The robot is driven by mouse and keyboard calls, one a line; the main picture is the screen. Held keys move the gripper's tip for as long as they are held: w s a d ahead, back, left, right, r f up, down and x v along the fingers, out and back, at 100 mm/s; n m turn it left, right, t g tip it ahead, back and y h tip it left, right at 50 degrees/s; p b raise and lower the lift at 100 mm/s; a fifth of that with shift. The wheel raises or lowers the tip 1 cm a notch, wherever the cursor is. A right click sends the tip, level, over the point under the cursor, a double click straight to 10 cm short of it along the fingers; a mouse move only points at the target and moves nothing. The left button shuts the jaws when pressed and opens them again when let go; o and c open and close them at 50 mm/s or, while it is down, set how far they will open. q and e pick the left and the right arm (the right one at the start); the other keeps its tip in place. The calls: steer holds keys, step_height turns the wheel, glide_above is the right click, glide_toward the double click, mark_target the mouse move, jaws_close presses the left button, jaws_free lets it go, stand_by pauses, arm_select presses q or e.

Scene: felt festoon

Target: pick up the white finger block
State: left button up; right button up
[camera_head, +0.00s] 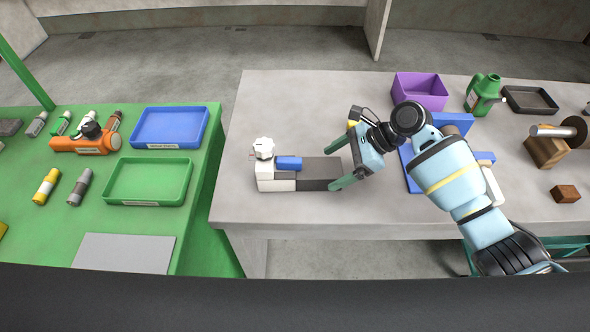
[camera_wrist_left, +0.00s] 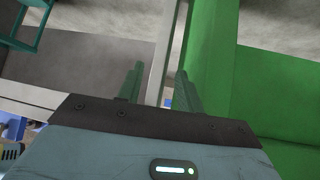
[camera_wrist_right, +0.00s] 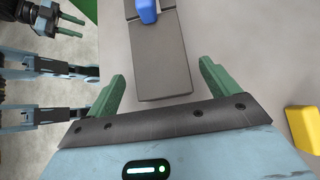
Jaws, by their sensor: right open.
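A white block (camera_head: 268,181) stands at the left end of a low assembly on the grey table, under a white knob (camera_head: 264,147). Another white piece (camera_head: 494,187) lies partly hidden behind my right arm. I cannot tell which is the finger block. My right gripper (camera_head: 338,163) is open and empty, its fingers pointing left at the right end of the assembly's dark grey slab (camera_head: 320,172). In the right wrist view the slab (camera_wrist_right: 162,70) lies between and beyond the fingers. My left gripper (camera_wrist_left: 160,70) is open and empty, outside the head view.
A blue block (camera_head: 288,163) sits on the assembly. A purple bin (camera_head: 420,88), green jug (camera_head: 484,94) and black tray (camera_head: 530,100) stand at the back right. A yellow block (camera_wrist_right: 304,128) shows right of my right gripper. The table's front left is clear.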

mark_target(322, 174)
steer(key=b+x, duration=0.2)
steer(key=x, duration=0.2)
steer(key=shift+a+f+b, duration=0.2)
steer(key=shift+f+b, duration=0.15)
steer(key=shift+f, duration=0.05)
steer(key=shift+a, duration=0.2)
steer(key=shift+r, duration=0.2)
steer(key=shift+c, duration=0.6)
steer(key=shift+w, duration=0.1)
steer(key=c, duration=1.1)
arm_select(q)
steer(key=shift+g, duration=0.5)
steer(key=s+f, duration=0.2)
steer(key=f, duration=0.1)
steer(key=shift+s+d+f, duration=0.2)
steer(key=shift+s+f, duration=0.05)
steer(key=shift+s, duration=0.05)
